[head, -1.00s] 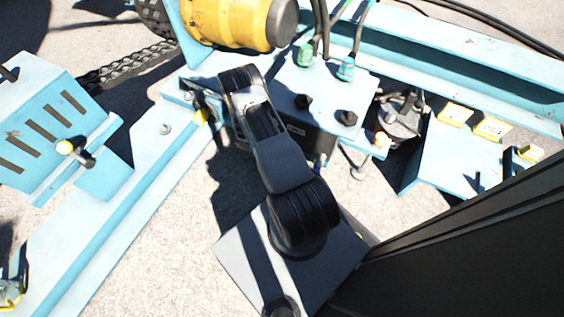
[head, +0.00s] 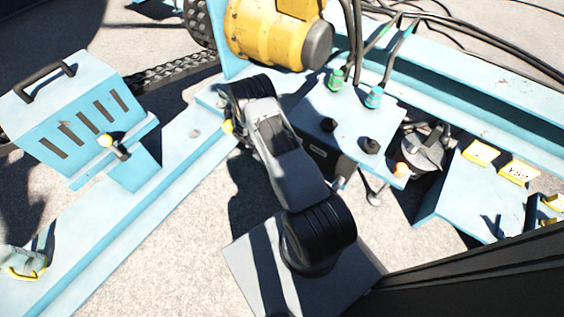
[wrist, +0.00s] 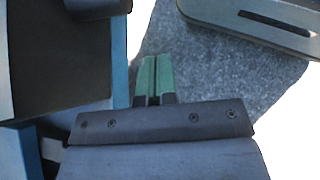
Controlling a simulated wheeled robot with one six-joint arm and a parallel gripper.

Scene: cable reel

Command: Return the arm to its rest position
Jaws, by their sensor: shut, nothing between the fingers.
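My gripper (wrist: 153,80) shows in the wrist view as two green-tipped fingers pressed together, with nothing between them. Below the fingertips in that view lies grey, speckled ground in shadow. In the head view my arm is folded above its grey mounting plate and reaches up and left over the gap between the blue beam and the blue valve box. My gripper is hidden behind the arm there. I cannot tell its exact distance from the box or beam.
A blue box with hose fittings (head: 345,112) stands close right of my arm. A blue beam (head: 130,222) runs along the left, with a slotted blue cover (head: 80,115) beside it. A yellow motor (head: 265,40) sits at the top. Bare ground (head: 185,245) lies between beam and plate.

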